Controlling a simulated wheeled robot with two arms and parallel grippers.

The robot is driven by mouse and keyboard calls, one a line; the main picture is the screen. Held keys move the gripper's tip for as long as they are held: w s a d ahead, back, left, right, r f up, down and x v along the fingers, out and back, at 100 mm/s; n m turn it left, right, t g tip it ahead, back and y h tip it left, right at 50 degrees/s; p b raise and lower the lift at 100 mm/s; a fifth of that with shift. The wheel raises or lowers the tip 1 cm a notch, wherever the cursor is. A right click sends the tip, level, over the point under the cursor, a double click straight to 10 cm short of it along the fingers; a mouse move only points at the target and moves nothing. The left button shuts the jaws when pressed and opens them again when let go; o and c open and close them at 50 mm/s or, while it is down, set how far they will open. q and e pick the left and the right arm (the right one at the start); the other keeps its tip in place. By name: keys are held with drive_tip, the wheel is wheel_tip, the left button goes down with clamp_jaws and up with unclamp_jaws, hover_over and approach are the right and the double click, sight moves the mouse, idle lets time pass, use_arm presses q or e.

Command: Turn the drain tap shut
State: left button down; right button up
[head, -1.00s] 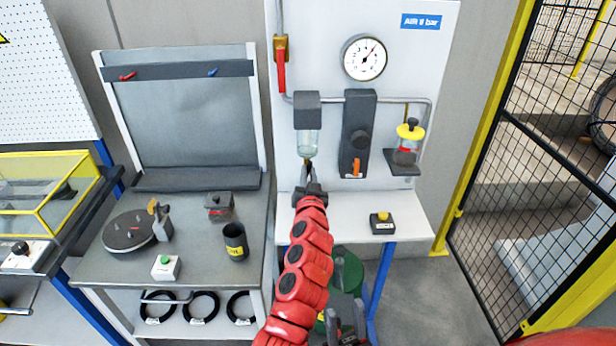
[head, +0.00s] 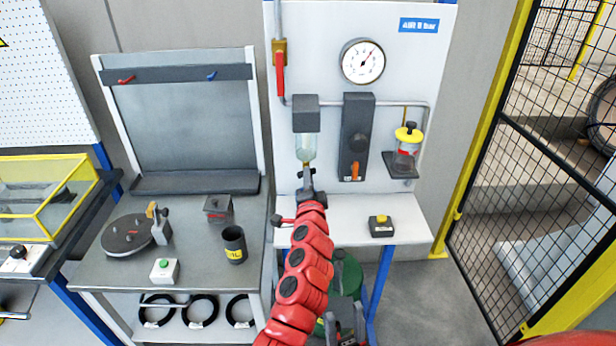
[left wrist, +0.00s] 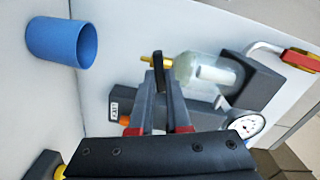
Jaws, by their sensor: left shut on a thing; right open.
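The drain tap (left wrist: 157,62) is a small brass fitting under the clear filter bowl (head: 306,147), with a dark lever (left wrist: 158,82). The bowl also shows in the left wrist view (left wrist: 195,72). My left gripper (head: 307,178) is directly below the bowl. In the left wrist view its fingers (left wrist: 160,100) are shut on the dark lever of the tap. In the head view the tap is small and partly hidden by the gripper. My right gripper (head: 345,328) is open and low at the bottom edge, away from the panel.
Right of the bowl are a dark regulator block (head: 357,135) with an orange lever and a yellow-capped oiler (head: 407,150). A pressure gauge (head: 363,61) and red-handled valve (head: 280,70) are above.

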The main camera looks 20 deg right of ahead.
use_arm(q)
drive_tip(key=shift+m+p, duration=0.45)
drive_tip(key=shift+m, duration=1.45)
drive_tip(key=shift+f, duration=0.1)
drive_tip(key=c, duration=0.9)
unclamp_jaws()
